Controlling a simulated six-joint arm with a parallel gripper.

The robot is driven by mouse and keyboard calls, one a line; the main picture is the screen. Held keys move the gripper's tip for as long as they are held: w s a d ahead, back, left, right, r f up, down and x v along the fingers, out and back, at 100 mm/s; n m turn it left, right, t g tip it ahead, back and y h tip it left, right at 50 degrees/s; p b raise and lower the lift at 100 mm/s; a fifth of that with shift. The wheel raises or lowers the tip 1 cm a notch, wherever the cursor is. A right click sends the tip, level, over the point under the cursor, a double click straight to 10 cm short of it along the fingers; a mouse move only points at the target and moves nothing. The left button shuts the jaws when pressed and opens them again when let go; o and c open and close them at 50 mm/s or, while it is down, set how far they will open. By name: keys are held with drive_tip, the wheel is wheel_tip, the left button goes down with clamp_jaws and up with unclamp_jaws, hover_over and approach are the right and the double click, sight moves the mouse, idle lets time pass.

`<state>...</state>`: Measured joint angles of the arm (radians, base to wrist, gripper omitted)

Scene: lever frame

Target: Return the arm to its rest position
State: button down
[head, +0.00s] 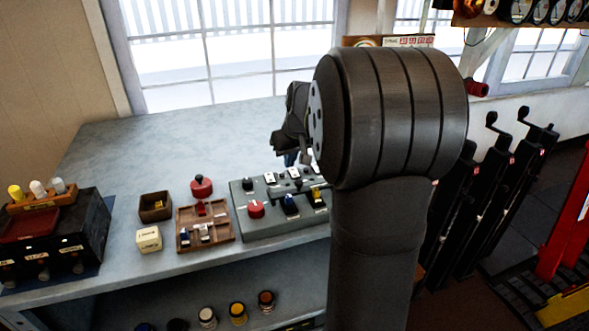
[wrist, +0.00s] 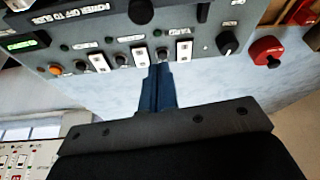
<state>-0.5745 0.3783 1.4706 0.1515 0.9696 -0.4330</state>
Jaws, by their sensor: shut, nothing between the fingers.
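My gripper shows in the wrist view (wrist: 159,70) with its two blue fingers together and nothing between them. In the head view, my gripper (head: 291,158) is mostly hidden behind my own dark arm, which fills the middle of the picture. The fingertips are over the back part of a grey control panel (head: 243,222) on the bench. In the wrist view, the fingertips overlap the edge of the panel (wrist: 205,22), close to a row of white switch plates. I cannot tell whether they touch it.
The grey bench (head: 110,150) is clear at the back left. A wooden tray (head: 207,240), a small open box (head: 155,206) and a red round object (head: 201,187) stand left of the panel. Tall dark levers (head: 497,185) stand at right.

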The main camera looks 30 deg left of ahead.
drive_tip(key=v, duration=0.9)
drive_tip(key=shift+f, duration=0.2)
drive_tip(key=x, duration=0.9)
drive_tip(key=shift+s+d+f, duration=0.15)
drive_tip(key=shift+d+f, duration=0.1)
drive_tip(key=shift+f, duration=0.25)
drive_tip(key=shift+s+d+f, duration=0.15)
drive_tip(key=shift+s+d, duration=0.65)
drive_tip(key=shift+d, duration=0.25)
drive_tip(key=shift+s+d+f, duration=0.15)
drive_tip(key=shift+d, duration=0.1)
drive_tip(key=shift+w+a, duration=0.55)
